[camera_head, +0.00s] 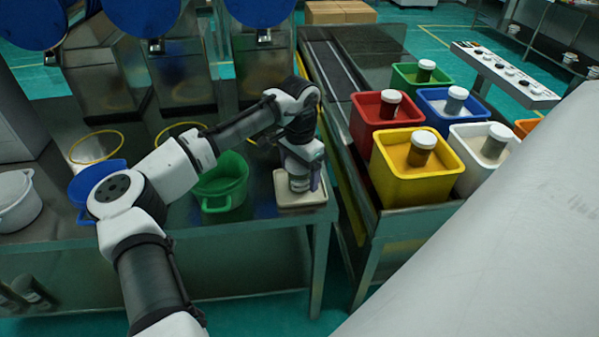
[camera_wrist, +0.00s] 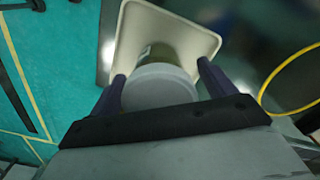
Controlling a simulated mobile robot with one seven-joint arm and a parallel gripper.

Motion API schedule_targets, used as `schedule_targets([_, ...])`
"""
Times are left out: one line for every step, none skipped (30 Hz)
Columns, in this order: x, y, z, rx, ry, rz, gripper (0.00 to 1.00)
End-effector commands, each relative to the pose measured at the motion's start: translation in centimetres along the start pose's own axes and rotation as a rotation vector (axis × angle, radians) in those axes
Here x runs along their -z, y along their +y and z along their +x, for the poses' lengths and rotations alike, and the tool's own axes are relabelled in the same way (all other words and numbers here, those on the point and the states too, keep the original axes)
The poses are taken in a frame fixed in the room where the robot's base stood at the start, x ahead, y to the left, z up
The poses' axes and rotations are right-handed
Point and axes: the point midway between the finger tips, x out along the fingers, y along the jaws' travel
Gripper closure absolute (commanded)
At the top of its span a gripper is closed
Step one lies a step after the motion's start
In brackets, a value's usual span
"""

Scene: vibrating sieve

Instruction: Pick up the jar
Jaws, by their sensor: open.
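The jar (camera_wrist: 160,86) has a pale grey-white lid and a darker brownish-green body. In the wrist view it stands on a cream tray (camera_wrist: 202,37). My gripper (camera_wrist: 160,72) is open, with one dark finger on each side of the jar near its lid. I cannot tell whether either finger touches it. In the head view, my gripper (camera_head: 300,180) points down over the cream tray (camera_head: 314,199) at the table's right end. There the gripper largely hides the jar.
A green pot (camera_head: 222,186) and a blue pot (camera_head: 88,180) stand left of the tray. Right of the table, yellow (camera_head: 405,190), red (camera_head: 366,128), blue, green and white bins hold other lidded jars. A gap separates the table from the conveyor.

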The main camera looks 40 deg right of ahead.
Motion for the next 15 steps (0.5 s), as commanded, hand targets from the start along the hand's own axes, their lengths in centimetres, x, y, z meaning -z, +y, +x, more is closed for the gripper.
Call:
schedule_targets([-0.06, 0.00, 0.41, 0.000, -0.002, 0.000, 0.17])
schedule_targets([-0.06, 0.00, 0.59, 0.000, -0.001, 0.000, 0.17])
schedule_targets([-0.04, 0.01, 0.74, 0.000, -0.001, 0.000, 0.17])
schedule_targets([-0.03, 0.01, 0.80, 0.000, 0.000, 0.000, 0.17])
schedule_targets([-0.02, 0.02, 0.83, 0.000, 0.001, 0.000, 0.17])
schedule_targets([-0.01, 0.02, 0.84, 0.000, 0.001, 0.000, 0.17])
schedule_targets([-0.01, 0.02, 0.83, 0.000, 0.001, 0.000, 0.17])
schedule_targets([-0.01, 0.02, 0.83, 0.000, 0.001, 0.001, 0.17])
schedule_targets([-0.01, 0.02, 0.83, 0.000, 0.000, 0.001, 0.17])
schedule_targets([-0.01, 0.03, 0.82, 0.000, 0.000, 0.001, 0.20])
schedule_targets([-0.01, 0.03, 0.82, 0.000, 0.000, 0.001, 0.24])
schedule_targets([-0.01, 0.03, 0.82, 0.000, 0.000, 0.001, 0.29])
schedule_targets([-0.01, 0.03, 0.81, 0.000, 0.000, 0.001, 0.33])
schedule_targets([-0.01, 0.03, 0.81, 0.000, 0.000, 0.001, 0.37])
schedule_targets([-0.01, 0.03, 0.81, 0.000, 0.000, 0.001, 0.42])
